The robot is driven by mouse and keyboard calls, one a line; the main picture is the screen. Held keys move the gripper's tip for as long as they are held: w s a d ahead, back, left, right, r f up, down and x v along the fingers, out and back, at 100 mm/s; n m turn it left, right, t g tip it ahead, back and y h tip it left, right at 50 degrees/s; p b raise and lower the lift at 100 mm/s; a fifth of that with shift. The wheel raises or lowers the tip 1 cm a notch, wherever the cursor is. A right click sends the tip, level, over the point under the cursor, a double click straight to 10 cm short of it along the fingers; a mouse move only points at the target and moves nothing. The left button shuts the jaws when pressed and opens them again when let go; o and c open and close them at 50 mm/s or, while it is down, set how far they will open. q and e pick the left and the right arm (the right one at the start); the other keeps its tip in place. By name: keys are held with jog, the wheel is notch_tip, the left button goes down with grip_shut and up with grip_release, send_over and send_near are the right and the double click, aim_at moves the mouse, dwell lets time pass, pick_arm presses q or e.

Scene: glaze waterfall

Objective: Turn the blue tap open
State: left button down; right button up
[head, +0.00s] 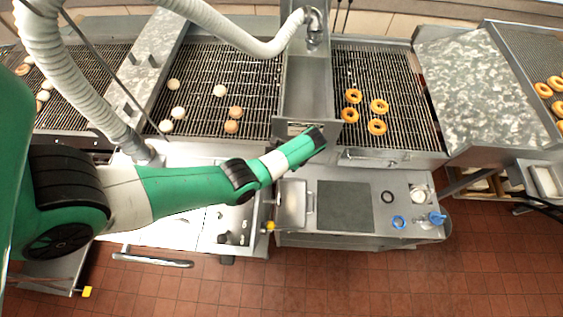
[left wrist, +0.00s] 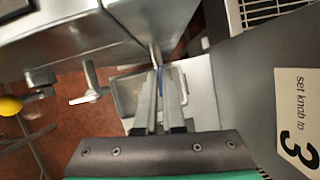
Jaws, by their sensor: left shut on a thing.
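My left gripper (left wrist: 158,76) shows in the left wrist view, with its two grey fingers close together on a thin blue piece. The blue piece (left wrist: 161,80), which appears to be the blue tap's handle, shows only as a narrow strip between the fingers. The rest of the tap is hidden. In the head view my green left arm comes in from the left and ends in front of the grey glaze unit (head: 308,85). The fingers and the tap are hidden there by the wrist. My right gripper is in no view.
A white lever (left wrist: 90,85) and a yellow ball knob (left wrist: 10,106) are left of my fingers. A card reading "set knob to 3" (left wrist: 297,122) is at the right.

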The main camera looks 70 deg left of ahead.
pick_arm(q)
jog(key=c, duration=1)
grip_release()
jog(key=p+v, duration=0.2)
jog(key=v, duration=0.9)
jog(key=shift+w+d+r, duration=0.1)
jog(key=shift+d+r, duration=0.05)
jog(key=shift+r, duration=0.15)
